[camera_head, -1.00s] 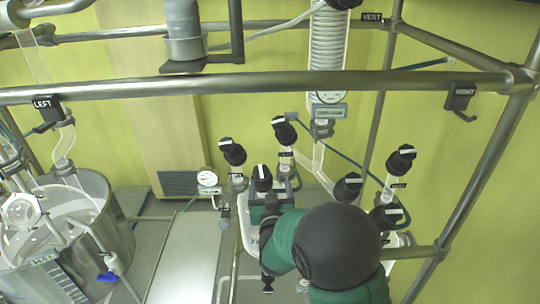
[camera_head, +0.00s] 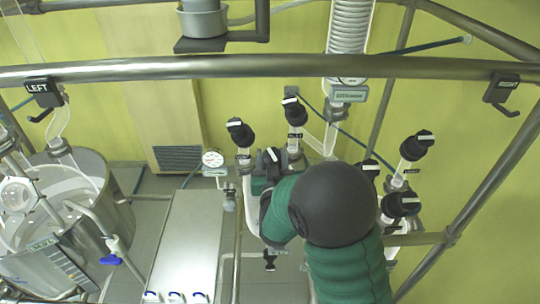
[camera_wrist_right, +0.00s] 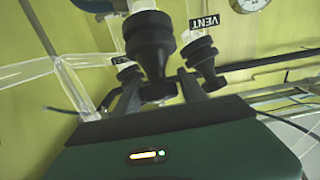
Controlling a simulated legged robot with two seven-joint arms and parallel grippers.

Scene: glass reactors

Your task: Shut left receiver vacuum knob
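Several black knobs with white bars stand on glass valves in the head view: one at the left (camera_head: 240,131), one behind it (camera_head: 294,111), one near my gripper (camera_head: 272,158) and others at the right (camera_head: 416,145). Their small labels are too blurred to read there, so I cannot tell which is the left receiver vacuum knob. My right gripper (camera_head: 268,187) is at the near knob, partly hidden by my green arm. In the right wrist view its dark fingers (camera_wrist_right: 157,92) are apart, with a large black knob (camera_wrist_right: 150,45) between or just beyond them; contact is unclear. My left gripper is out of view.
A metal rail (camera_head: 220,67) crosses in front. A steel vessel (camera_head: 118,215) stands at the left and a pale panel (camera_head: 190,245) lies in the middle. A gauge (camera_head: 213,159) sits left of the knobs. Another knob (camera_wrist_right: 199,60) beneath a VENT label is close by.

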